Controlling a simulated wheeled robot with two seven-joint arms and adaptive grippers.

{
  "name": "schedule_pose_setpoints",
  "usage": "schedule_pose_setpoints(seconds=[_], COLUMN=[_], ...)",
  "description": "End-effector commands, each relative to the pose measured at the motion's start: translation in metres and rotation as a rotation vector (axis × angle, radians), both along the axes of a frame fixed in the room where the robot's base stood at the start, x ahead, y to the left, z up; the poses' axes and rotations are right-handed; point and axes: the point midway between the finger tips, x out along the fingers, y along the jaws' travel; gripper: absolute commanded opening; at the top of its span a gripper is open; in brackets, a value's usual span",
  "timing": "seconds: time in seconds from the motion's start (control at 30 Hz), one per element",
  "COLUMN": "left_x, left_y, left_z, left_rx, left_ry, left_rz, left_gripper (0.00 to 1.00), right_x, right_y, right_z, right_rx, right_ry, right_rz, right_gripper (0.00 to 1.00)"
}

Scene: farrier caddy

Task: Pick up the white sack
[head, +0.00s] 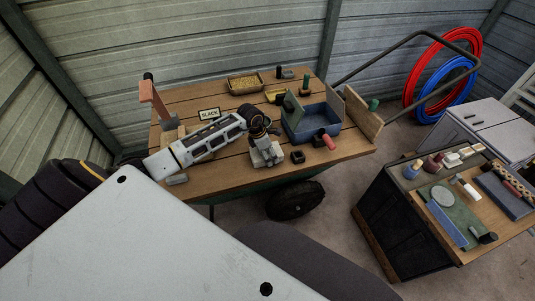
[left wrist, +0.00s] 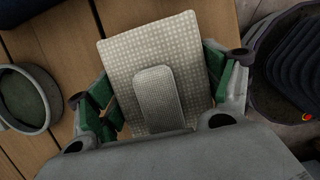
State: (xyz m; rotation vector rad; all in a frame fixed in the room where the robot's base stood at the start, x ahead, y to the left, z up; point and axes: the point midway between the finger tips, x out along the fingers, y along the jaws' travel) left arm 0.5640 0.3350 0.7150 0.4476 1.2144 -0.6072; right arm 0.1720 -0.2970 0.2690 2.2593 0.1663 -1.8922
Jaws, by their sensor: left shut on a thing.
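The white sack (left wrist: 150,45) is a pale, woven-patterned flat block with a smaller raised pad of the same weave on its near face. In the left wrist view it sits between the green-padded fingers of my left gripper (left wrist: 160,95), which is shut on it. In the head view my left gripper (head: 267,157) points down over the near middle of the wooden cart top; the sack cannot be told apart from it there. My right gripper is not in view.
On the cart top (head: 230,183) stand a blue box (head: 318,122), a tray of yellow grain (head: 244,84), a "SLACK" sign (head: 209,114) and a small dark block (head: 298,156). A cluttered bench (head: 405,215) stands at right.

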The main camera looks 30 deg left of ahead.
Motion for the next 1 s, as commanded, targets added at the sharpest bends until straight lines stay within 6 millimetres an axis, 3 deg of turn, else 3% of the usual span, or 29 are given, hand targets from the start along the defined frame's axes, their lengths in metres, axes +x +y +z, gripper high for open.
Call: schedule_pose_setpoints(seconds=[0.27, 0.47, 1.0], left_x=[0.001, 0.001, 0.001], left_y=[0.001, 0.001, 0.001], left_z=[0.012, 0.035, 0.135], left_rx=[0.0, 0.001, 0.002], left_ry=[-0.003, -0.005, -0.006], left_rz=[0.001, -0.001, 0.0], left_gripper=[0.39, 0.39, 0.39], right_x=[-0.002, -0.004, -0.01], right_y=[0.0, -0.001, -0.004], right_z=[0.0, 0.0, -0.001], right_rx=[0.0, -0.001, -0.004], right_ry=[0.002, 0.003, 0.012], right_rz=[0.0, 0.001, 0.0], right_gripper=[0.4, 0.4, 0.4])
